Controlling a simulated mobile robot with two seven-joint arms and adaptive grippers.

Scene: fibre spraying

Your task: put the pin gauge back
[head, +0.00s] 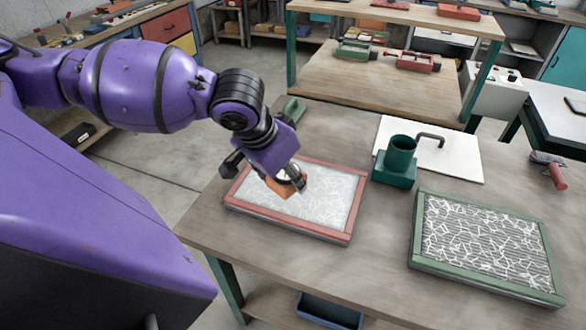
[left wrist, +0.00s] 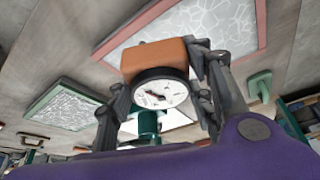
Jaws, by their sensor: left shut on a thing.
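The pin gauge is an orange block (head: 284,189) with a round dial. My left gripper (head: 296,178) is shut on it and holds it over the red-framed tray (head: 345,237). In the left wrist view the gauge's orange body (left wrist: 158,58) and white dial (left wrist: 162,94) show between the fingers of my left gripper (left wrist: 160,82). The dial faces the wrist camera. Whether the gauge touches the fibre surface in the tray cannot be told. My right gripper is not in view.
A green-framed tray (head: 417,228) of white fibres lies at the right. A green cup-shaped stand (head: 397,165) is behind and between the trays, beside a white board (head: 455,155) with a dark handle. A small green block (head: 291,108) sits at the table's back left. Bare tabletop (head: 375,265) lies between the trays.

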